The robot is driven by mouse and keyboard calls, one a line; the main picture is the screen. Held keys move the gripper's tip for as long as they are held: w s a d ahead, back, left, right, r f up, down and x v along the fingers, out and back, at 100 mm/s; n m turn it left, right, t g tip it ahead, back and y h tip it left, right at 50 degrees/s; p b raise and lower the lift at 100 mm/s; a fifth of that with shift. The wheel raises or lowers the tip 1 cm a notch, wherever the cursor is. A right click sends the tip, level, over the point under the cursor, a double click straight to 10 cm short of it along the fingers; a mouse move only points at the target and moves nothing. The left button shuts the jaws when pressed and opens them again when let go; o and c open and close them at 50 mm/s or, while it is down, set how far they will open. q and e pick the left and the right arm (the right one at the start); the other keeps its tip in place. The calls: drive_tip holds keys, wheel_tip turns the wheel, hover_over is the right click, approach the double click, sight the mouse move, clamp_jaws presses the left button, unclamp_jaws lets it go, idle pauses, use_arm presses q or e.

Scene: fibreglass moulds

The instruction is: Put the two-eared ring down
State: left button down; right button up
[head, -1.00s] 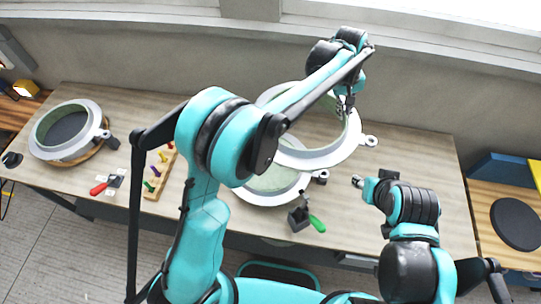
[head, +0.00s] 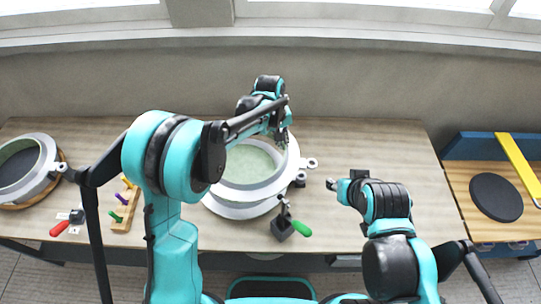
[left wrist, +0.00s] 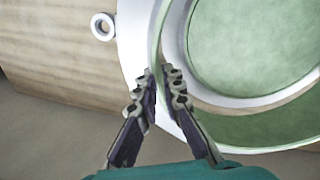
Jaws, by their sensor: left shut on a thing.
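The two-eared ring (head: 292,165) is pale grey with a greenish inner wall. One round ear (head: 309,163) sticks out to its right; the other is not seen. My left gripper (head: 283,139) is shut on the ring's far right wall, and the left wrist view shows its fingers (left wrist: 161,88) on either side of the rim. The ring is over a round mould with a pale flange (head: 232,211) and green floor (left wrist: 255,45), nearly lined up with it. I cannot tell whether they touch. My right gripper (head: 332,185) is apart, over the table; its jaws are too small to read.
A black clamp with a green handle (head: 301,228) stands in front of the mould. Another ringed mould (head: 48,175) is at the left. A wooden peg rack (head: 127,209) and a red-handled clamp (head: 60,228) lie nearby. The table's right part (head: 390,150) is clear.

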use_arm(q)
drive_tip(key=a+f, duration=0.1)
drive_tip(key=f, duration=0.1)
drive_tip(key=a+f+b, duration=0.1)
drive_tip(key=f, duration=0.1)
drive_tip(key=a+f, duration=0.1)
drive_tip(key=f, duration=0.1)
drive_tip(key=shift+s, duration=0.35)
drive_tip(key=c, duration=1.7)
unclamp_jaws()
drive_tip(key=shift+r, duration=0.1)
